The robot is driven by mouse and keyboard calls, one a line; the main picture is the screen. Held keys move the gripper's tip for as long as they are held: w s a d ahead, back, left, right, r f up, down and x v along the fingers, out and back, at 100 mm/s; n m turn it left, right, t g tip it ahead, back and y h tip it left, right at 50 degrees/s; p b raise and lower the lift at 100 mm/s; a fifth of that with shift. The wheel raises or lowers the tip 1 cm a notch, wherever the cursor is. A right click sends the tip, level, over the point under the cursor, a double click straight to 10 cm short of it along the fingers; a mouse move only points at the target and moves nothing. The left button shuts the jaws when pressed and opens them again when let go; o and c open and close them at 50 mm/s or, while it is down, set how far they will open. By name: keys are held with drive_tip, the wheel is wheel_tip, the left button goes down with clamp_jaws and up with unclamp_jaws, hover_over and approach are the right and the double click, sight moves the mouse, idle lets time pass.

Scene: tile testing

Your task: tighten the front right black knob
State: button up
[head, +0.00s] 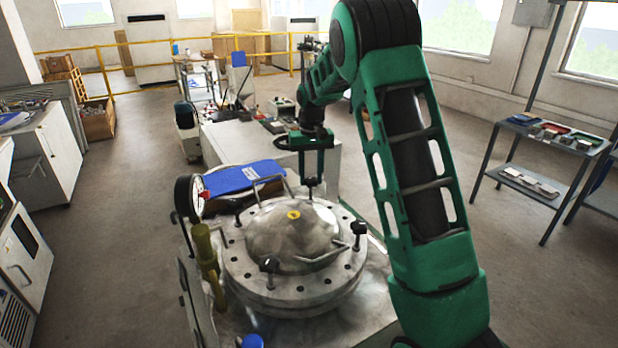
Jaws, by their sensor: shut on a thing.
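A round metal vessel lid (288,236) with a bolted flange sits on a metal stand. One black knob (270,265) stands at the near left of the flange, and another black knob (359,228) stands at the right. My gripper (311,184) reaches down from above to the back rim of the flange, behind the dome. It is shut on what seems to be a black knob there, mostly hidden by the fingers. The two knobs in clear view are apart from my gripper.
A pressure gauge (197,195) and a yellow post (206,255) stand left of the flange. A blue clipboard (244,178) lies behind it. Bent metal handles rise from the lid. A shelf rack (545,140) stands at the right, with open floor between.

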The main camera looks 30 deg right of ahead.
drive_tip(key=m, duration=1.1)
drive_tip(key=shift+a, duration=0.1)
drive_tip(key=shift+a+r+m, duration=0.1)
drive_tip(key=shift+m, duration=1.5)
drive_tip(key=shift+w, duration=0.1)
drive_tip(key=o, duration=0.9)
drive_tip(key=shift+o, duration=0.8)
wheel_tip(320, 180, up, 11)
drive_tip(key=shift+f, duration=0.2)
